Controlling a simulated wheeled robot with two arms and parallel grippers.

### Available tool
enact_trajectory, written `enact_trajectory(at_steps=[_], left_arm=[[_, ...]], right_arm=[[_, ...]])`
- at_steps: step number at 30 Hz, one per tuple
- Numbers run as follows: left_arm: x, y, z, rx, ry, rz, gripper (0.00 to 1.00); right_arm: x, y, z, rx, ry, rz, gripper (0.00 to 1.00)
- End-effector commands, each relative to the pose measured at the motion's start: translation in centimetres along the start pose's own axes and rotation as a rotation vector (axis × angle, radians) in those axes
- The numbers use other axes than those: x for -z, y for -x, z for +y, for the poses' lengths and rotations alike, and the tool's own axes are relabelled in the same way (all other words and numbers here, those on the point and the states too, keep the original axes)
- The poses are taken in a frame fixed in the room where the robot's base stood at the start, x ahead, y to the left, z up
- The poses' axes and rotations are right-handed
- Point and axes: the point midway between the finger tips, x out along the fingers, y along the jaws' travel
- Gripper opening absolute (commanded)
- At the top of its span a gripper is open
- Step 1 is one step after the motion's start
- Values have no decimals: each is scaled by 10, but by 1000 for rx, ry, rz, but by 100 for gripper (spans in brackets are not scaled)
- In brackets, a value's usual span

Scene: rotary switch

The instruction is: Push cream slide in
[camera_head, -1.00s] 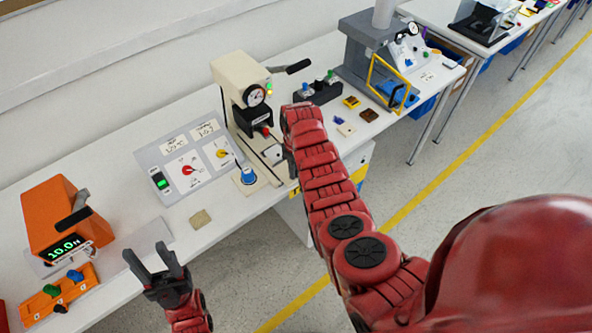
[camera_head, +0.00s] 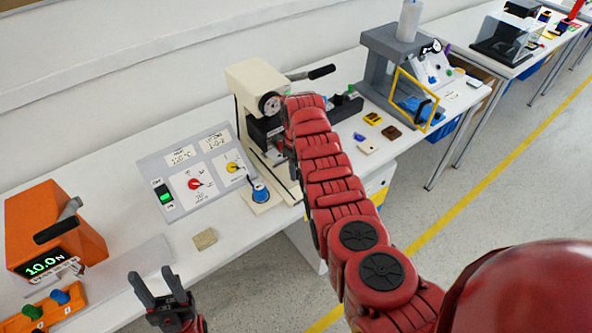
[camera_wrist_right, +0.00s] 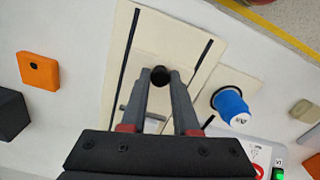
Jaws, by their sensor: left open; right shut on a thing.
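The cream press (camera_head: 250,80) stands on the white bench in the head view, with its cream slide low at its front, mostly hidden by my right arm. In the right wrist view the cream slide (camera_wrist_right: 165,42) lies flat between two black rail lines. My right gripper (camera_wrist_right: 160,82) is shut on a dark round knob (camera_wrist_right: 160,73) on the slide, one finger on each side of it. In the head view this gripper is hidden behind its own arm. My left gripper (camera_head: 153,276) is open and empty, near the bench's front edge.
A blue knob (camera_head: 260,191) on a cream plate stands left of the slide; it also shows in the right wrist view (camera_wrist_right: 231,106). A grey dial panel (camera_head: 200,172) is further left, with an orange machine (camera_head: 52,230) at far left. A grey machine (camera_head: 385,65) stands to the right.

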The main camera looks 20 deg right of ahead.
Motion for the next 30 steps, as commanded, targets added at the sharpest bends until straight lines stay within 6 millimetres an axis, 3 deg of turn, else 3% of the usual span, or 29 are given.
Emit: enact_trajectory(at_steps=[2,3,7,20,26,30], left_arm=[[0,0,0,0,0,0,50],[0,0,0,0,0,0,50],[0,0,0,0,0,0,50],[0,2,0,0,0,0,50],[-2,10,0,0,0,0,50],[-3,20,1,0,0,0,50]], right_arm=[[0,1,1,-1,0,2,0],[0,1,1,-2,0,2,34],[1,1,1,-2,0,3,58],[1,7,1,-2,0,3,59],[2,35,1,-6,1,8,59],[2,68,1,-4,0,7,59]])
